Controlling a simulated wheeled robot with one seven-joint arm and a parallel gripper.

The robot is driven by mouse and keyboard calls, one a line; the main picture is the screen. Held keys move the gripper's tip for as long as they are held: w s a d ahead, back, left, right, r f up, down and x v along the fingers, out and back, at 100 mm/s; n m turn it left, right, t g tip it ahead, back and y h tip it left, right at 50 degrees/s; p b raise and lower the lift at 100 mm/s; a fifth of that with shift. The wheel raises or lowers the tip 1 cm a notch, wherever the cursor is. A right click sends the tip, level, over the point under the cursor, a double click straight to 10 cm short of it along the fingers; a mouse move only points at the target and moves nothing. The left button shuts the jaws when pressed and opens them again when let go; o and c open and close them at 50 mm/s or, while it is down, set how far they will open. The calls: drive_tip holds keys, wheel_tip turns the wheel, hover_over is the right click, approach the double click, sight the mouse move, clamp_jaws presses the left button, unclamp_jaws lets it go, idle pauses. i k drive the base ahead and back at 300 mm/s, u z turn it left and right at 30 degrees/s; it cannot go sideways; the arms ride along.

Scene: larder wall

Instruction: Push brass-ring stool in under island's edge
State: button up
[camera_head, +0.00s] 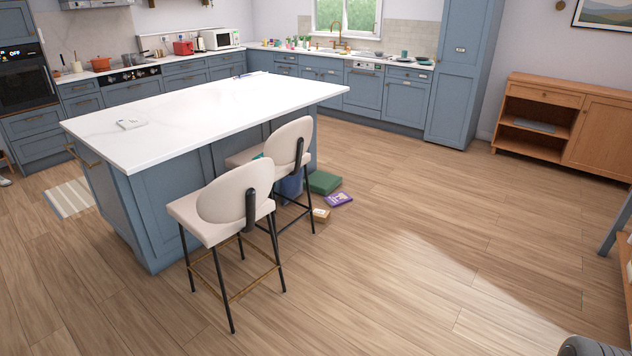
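The brass-ring stool (205,222) is the nearer of two cream stools with black legs; brass-coloured foot bars show between its legs. It stands upright on the floor in front of the long side of the island (200,100), a blue-panelled block with a white top. Its rounded backrest faces away from the island. The seat appears out from the edge of the top, though the exact gap is hard to judge. My gripper is not in view.
The second stool (291,142) stands just beyond, with a teal item on its seat. Near it are a blue container (290,186), a green box (323,182), a purple box (339,199) and a small tan box (321,215).

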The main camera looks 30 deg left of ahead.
sight(232, 203)
drive_tip(key=u, duration=0.3)
drive_tip(key=i, duration=1.25)
drive_tip(key=u, duration=1.25)
drive_tip(key=i, duration=0.85)
drive_tip(key=u, duration=1.45)
drive_tip(key=i, duration=0.5)
drive_tip(key=u, duration=0.2)
